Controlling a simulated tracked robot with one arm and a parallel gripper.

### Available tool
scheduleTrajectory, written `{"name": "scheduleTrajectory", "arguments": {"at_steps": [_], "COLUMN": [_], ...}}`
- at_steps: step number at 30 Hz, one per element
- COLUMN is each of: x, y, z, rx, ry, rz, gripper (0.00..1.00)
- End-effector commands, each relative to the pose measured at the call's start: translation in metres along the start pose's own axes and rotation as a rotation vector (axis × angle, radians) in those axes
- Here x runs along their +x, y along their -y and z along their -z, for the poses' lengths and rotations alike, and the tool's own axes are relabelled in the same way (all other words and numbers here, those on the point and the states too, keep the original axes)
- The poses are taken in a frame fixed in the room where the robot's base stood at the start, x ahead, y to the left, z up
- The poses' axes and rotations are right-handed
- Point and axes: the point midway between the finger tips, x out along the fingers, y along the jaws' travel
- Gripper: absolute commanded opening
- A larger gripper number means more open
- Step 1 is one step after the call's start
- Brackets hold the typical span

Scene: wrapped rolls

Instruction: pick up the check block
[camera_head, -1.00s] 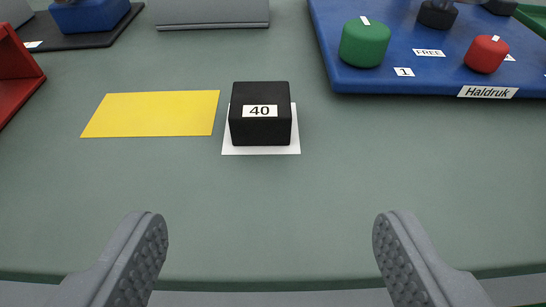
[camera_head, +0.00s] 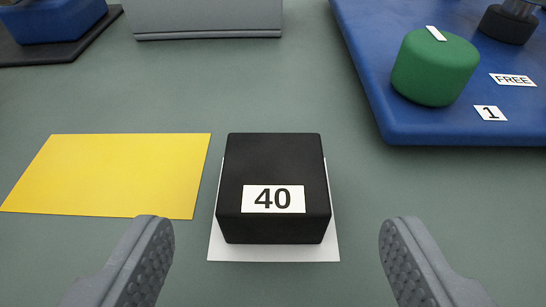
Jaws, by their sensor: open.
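The check block is a black block (camera_head: 272,160) with a white label reading 40 on its front. It sits on a white square (camera_head: 230,254) on the grey-green table, in the middle of the view. My gripper (camera_head: 275,258) is open and empty, its two grey fingers at the lower left and lower right of the picture. The block lies ahead of the fingertips and between their lines, with a gap on both sides. No finger appears to touch it.
A yellow sheet (camera_head: 110,175) lies flat left of the block. A blue board (camera_head: 400,125) at the upper right bears a green cylinder (camera_head: 434,68) and a dark knob (camera_head: 507,26). A grey box (camera_head: 207,15) and a blue block (camera_head: 50,20) on a dark mat stand at the back.

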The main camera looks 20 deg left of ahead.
Motion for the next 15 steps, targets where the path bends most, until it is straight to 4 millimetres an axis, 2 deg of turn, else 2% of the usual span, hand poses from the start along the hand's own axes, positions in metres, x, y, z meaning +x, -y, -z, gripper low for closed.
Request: {"name": "scheduleTrajectory", "arguments": {"at_steps": [7, 15], "x": [0.033, 0.041], "y": [0.001, 0.001], "z": [-0.005, -0.001], "rx": [0.001, 0.000], "ry": [0.003, -0.001], "rz": [0.000, 0.000], "gripper": [0.66, 0.66]}}
